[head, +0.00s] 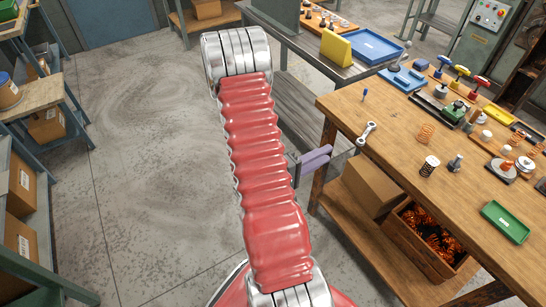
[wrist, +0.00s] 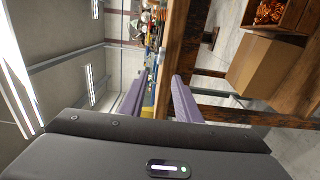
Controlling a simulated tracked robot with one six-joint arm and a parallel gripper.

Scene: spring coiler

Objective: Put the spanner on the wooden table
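The silver spanner (head: 366,133) lies on the wooden table (head: 400,138) at its near left edge in the head view. Its lower end reaches the edge; I cannot tell whether it juts past it. My gripper (head: 318,157) is beside that edge, to the left of the spanner and apart from it. In the wrist view, the two purple fingers of my gripper (wrist: 157,98) are spread with nothing between them. The table's edge (wrist: 175,50) shows beyond them there.
On the table are a small blue item (head: 365,95), an orange spring (head: 426,133), a green tray (head: 505,221) and several tools. A cardboard box (head: 371,186) and a wooden crate (head: 408,255) sit on the shelf below. Open floor (head: 150,150) lies left of my arm.

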